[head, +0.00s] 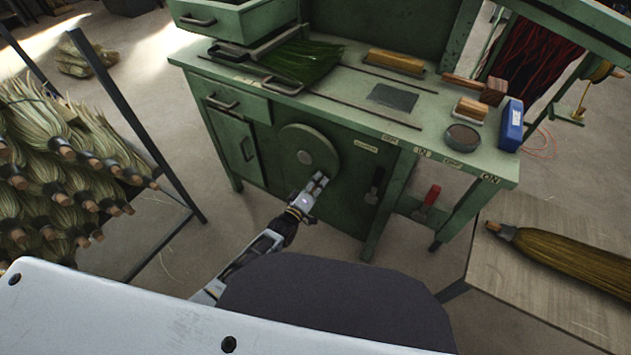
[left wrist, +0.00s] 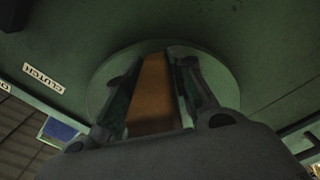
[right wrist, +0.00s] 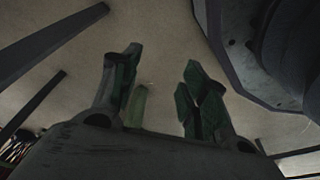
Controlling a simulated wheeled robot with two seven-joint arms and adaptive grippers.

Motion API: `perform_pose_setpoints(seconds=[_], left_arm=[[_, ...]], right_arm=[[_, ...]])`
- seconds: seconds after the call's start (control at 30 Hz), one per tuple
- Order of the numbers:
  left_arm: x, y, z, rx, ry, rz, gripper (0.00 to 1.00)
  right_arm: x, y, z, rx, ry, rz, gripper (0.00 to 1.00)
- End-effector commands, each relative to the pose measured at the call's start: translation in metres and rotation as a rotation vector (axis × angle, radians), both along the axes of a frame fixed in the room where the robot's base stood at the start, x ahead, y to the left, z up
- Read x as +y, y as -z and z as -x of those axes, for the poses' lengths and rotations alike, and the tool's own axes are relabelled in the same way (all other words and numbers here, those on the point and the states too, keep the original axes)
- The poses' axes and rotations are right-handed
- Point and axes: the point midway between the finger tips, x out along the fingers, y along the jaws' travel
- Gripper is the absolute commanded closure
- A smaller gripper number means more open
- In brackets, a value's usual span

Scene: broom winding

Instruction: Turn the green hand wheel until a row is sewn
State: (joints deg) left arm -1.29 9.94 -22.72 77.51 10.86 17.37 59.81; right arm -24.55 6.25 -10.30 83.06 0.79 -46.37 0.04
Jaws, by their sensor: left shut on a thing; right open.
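The green hand wheel (head: 309,147) is a round disc on the front of the green workbench, with a pale hub at its middle. My left gripper (head: 321,178) is at the wheel's lower right edge. In the left wrist view it is shut on the wheel's brown wooden handle (left wrist: 154,95), with the green disc (left wrist: 108,76) behind it. In the head view the handle is hidden by the gripper. My right gripper (right wrist: 160,92) is open and empty over the floor. It does not show in the head view. I cannot see any sewn row.
The green workbench (head: 345,120) carries green bristles (head: 305,62), a blue box (head: 510,125) and a round tin (head: 463,137). A red-handled lever (head: 430,197) hangs below it. A broom (head: 560,255) lies on a side table at right. A rack of brooms (head: 60,160) stands at left.

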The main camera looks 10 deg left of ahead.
Motion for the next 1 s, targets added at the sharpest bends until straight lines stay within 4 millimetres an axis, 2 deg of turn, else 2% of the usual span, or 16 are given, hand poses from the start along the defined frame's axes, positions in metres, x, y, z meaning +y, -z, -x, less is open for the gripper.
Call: perform_pose_setpoints(seconds=[0.6, 0.8, 1.0], left_arm=[[-0.014, -0.025, 0.005, 0.105, 0.001, 0.288, 1.00], [-0.018, -0.036, 0.007, 0.144, 0.000, 0.399, 1.00], [-0.020, -0.045, 0.007, 0.179, 0.000, 0.497, 1.00]], right_arm=[[-0.028, 0.045, 0.032, -0.030, 0.005, 0.021, 0.55], [-0.037, 0.056, 0.044, -0.039, 0.006, 0.026, 0.55], [-0.041, 0.059, 0.052, -0.031, 0.004, 0.031, 0.55]])
